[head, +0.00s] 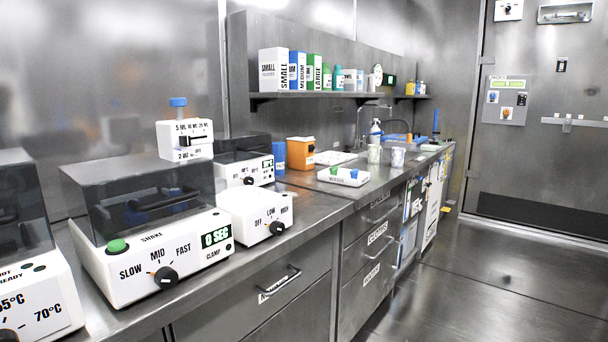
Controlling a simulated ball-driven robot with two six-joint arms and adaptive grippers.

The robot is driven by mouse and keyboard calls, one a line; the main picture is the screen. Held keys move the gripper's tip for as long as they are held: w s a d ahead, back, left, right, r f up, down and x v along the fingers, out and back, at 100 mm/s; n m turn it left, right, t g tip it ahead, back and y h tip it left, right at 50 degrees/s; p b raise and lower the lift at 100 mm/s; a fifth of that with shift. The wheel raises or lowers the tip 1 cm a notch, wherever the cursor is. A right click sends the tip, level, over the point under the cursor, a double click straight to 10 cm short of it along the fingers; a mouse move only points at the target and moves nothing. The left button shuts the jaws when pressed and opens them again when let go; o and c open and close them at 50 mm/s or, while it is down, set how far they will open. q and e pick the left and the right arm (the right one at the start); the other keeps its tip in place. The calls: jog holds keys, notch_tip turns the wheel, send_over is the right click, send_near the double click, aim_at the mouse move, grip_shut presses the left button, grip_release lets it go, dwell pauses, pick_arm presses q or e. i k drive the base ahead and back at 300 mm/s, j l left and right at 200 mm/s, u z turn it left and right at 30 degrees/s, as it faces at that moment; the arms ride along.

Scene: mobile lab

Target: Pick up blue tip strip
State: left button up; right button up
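I cannot pick out a blue tip strip for certain. A low white labelled tray (344,181) lies on the counter right of the middle. A small blue piece (354,173) and a small green piece (334,171) stand in it. They are too small to tell whether the blue one is a tip strip. Neither of my grippers is in view.
A steel counter (318,202) runs along the left wall. It carries a shaker (150,265) with a dark lid, other white machines, an orange bin (300,153) and cups. A shelf (330,94) holds boxes and bottles above. The floor (480,275) at right is clear.

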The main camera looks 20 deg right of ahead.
aim_at(353, 174)
jog(key=i+l+u, duration=0.45)
jog(key=l, duration=0.2)
jog(key=l+u, duration=0.2)
jog(key=l, duration=0.15)
jog(key=i+l+u, duration=0.25)
jog(key=l, duration=0.15)
jog(key=k, duration=0.1)
